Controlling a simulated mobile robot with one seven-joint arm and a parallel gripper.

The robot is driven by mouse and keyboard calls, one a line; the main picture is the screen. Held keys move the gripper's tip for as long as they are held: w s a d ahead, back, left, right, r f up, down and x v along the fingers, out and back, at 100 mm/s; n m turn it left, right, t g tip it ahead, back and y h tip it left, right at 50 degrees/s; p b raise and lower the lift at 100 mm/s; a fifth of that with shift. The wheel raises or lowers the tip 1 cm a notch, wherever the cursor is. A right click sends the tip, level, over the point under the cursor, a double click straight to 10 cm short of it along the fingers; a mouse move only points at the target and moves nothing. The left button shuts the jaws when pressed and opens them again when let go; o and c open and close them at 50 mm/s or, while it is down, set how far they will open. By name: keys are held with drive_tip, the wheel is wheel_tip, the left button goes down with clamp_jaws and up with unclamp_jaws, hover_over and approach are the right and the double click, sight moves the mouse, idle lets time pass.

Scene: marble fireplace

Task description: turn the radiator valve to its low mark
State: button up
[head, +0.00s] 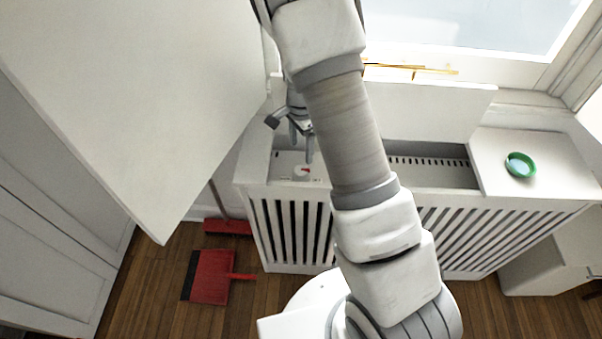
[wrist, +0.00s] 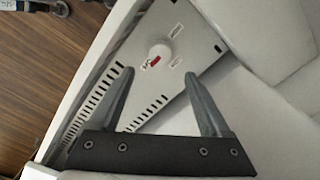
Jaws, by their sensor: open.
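The radiator valve is a white round knob with a red mark (wrist: 160,54) on a pale metal plate (wrist: 185,95); small printed labels sit around it, too small to read. The knob (head: 302,171) also shows in the head view, inside the open left end of the radiator cover. My gripper (wrist: 165,88) is open and empty. In the wrist view the knob lies beyond the fingertips, roughly between their lines, and apart from them. In the head view my gripper (head: 302,150) hangs above the knob, partly hidden by my arm.
The slatted white radiator cover (head: 288,232) stands below the window, its hinged lid (head: 430,108) raised behind. A green dish (head: 520,165) sits on its right top. A large white panel (head: 140,100) is close on the left.

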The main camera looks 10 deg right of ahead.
sight(301, 169)
wheel_tip(301, 169, down, 12)
drive_tip(key=shift+r+b, duration=0.25)
drive_tip(key=shift+b, duration=0.9)
clamp_jaws()
